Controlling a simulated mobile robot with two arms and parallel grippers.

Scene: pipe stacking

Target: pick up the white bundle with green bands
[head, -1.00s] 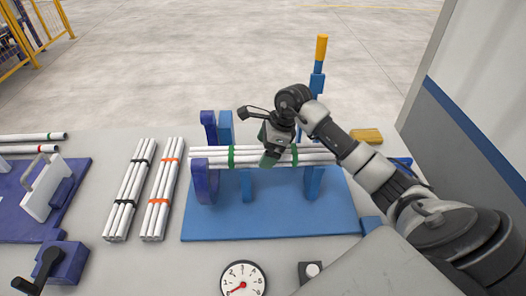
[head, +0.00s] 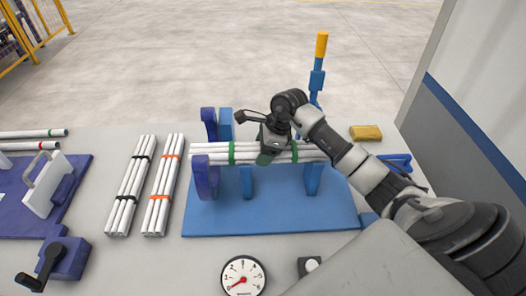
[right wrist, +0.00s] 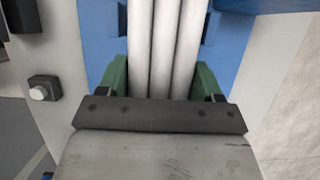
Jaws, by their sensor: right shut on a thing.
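The white bundle with green bands (head: 213,153) lies level across the blue rack (head: 262,217), resting between its upright posts. One green band shows near its left end and another to the right of my gripper. My right gripper (head: 267,155) is over the middle of the bundle, pointing down, shut on it. In the right wrist view, the white pipes (right wrist: 165,50) run between the two green fingers (right wrist: 162,80), one on each side. The pipes' far right end is partly hidden by my arm. My left gripper is not in view.
Two more bundles, with black bands (head: 130,187) and orange bands (head: 163,185), lie to the left. A purple fixture (head: 60,190) is at the far left. A gauge (head: 243,276) and a button box (head: 309,266) sit in front. A yellow block (head: 366,132) lies behind right.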

